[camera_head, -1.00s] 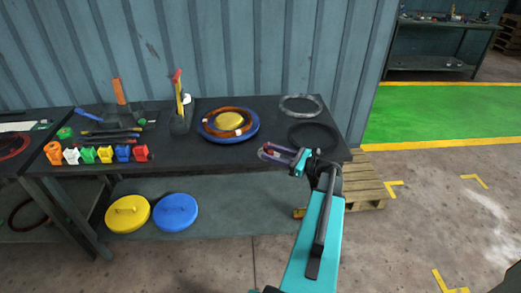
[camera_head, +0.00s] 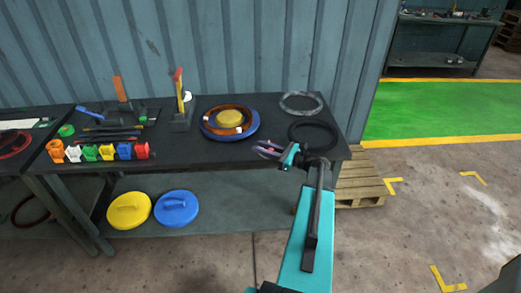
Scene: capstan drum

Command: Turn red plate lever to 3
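A small upright stand (camera_head: 181,122) on the dark table carries a yellow lever with a red top (camera_head: 179,84), leaning slightly. It may be the red plate lever, but the picture is too small to make out a red plate or any numbers. Another upright orange-red piece (camera_head: 119,88) stands to its left at the back, beside a blue handle (camera_head: 89,114). My gripper (camera_head: 266,149) is over the table's front right part, well to the right of both levers. Its fingers point left and look apart, with nothing seen between them.
A blue dish with an orange ring and yellow centre (camera_head: 229,119) lies between my gripper and the stand. Grey (camera_head: 301,103) and black (camera_head: 314,135) rings lie at the right. Several coloured blocks (camera_head: 98,152) line the front left. A corrugated wall (camera_head: 250,45) stands behind.

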